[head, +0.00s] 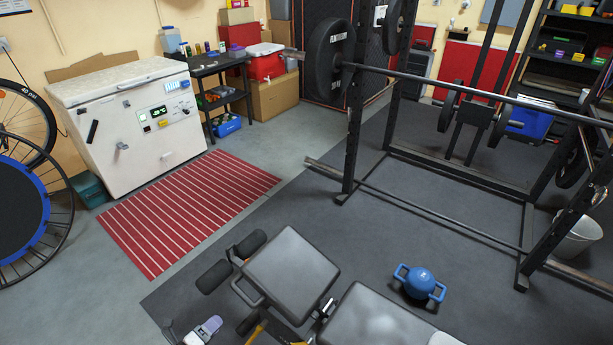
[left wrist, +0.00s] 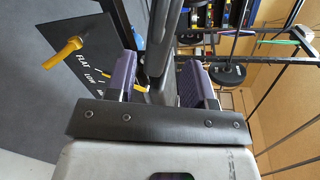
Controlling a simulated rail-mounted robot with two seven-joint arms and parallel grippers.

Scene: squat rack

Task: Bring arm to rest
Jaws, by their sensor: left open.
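My left gripper (head: 190,331) is at the bottom edge of the head view, left of the padded bench (head: 291,273) and close to its foam rollers (head: 216,277). In the left wrist view, the left gripper (left wrist: 158,78) is open, with its two purple finger pads apart. A dark grey bar (left wrist: 160,45) shows in the gap between them. I cannot tell whether the bar lies between the fingers or beyond them. My right gripper shows in neither view.
The squat rack (head: 352,130) holds a loaded barbell (head: 460,86). A white chest freezer (head: 130,125) and red striped rug (head: 187,210) are at left. A yellow knob (left wrist: 63,53) shows in the wrist view.

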